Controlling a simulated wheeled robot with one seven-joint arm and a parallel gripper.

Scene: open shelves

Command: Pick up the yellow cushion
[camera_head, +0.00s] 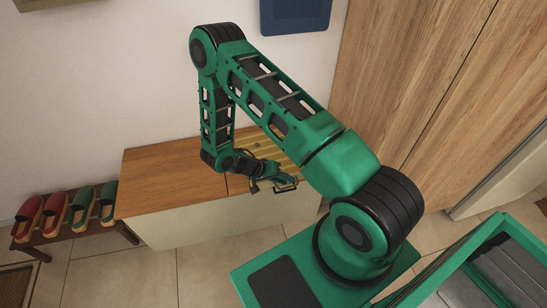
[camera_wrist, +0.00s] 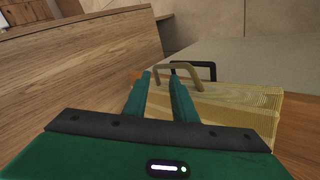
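The yellow cushion (camera_head: 268,148) lies on the right part of the wooden bench in the head view, partly hidden behind my arm. In the wrist view the striped yellow cushion (camera_wrist: 238,108) lies flat to the right of and beyond my fingers. My gripper (camera_wrist: 160,74) shows two green fingers with a gap between them and nothing clearly held. In the head view my gripper (camera_head: 280,184) is over the bench's front right side, close to the cushion. Whether the fingers touch it cannot be told.
The wooden bench (camera_head: 172,178) has a clear top on the left. A tan loop (camera_wrist: 180,69) and a black loop (camera_wrist: 205,70) stand beyond my fingertips. Slippers stand on a low rack (camera_head: 68,229) at left. Tall wooden doors (camera_head: 425,75) rise at right.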

